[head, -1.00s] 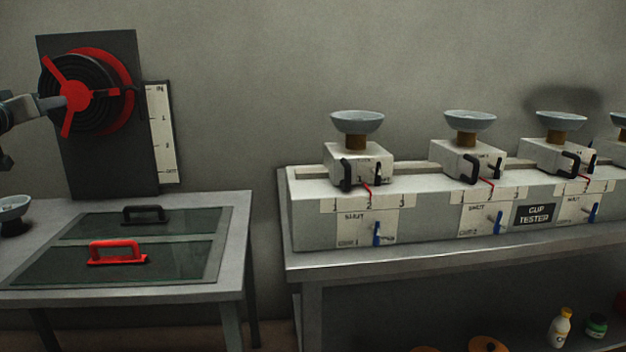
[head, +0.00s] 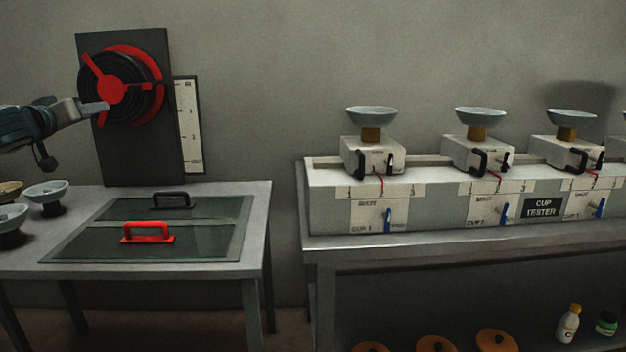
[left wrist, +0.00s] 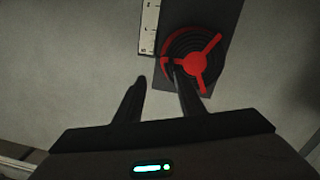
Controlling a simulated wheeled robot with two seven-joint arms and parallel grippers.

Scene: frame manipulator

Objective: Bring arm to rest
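My left gripper (head: 104,107) comes in from the left in the head view, in front of the dark upright panel. Its tip overlaps the lower left of the red three-spoked handle (head: 125,89) on the round black coil. In the left wrist view, the left gripper (left wrist: 157,78) has its two dark fingers apart with nothing between them. There the red handle (left wrist: 194,63) lies beyond the right finger, which overlaps its edge. Contact with the handle cannot be told. My right gripper is not in view.
A grey table (head: 255,215) carries a glass cover with a red handle (head: 147,232) and a black handle (head: 173,200). Pale bowls (head: 46,192) stand at its left. The cup tester bench (head: 330,215) stands to the right, with bowls on several blocks. A gap separates the tables.

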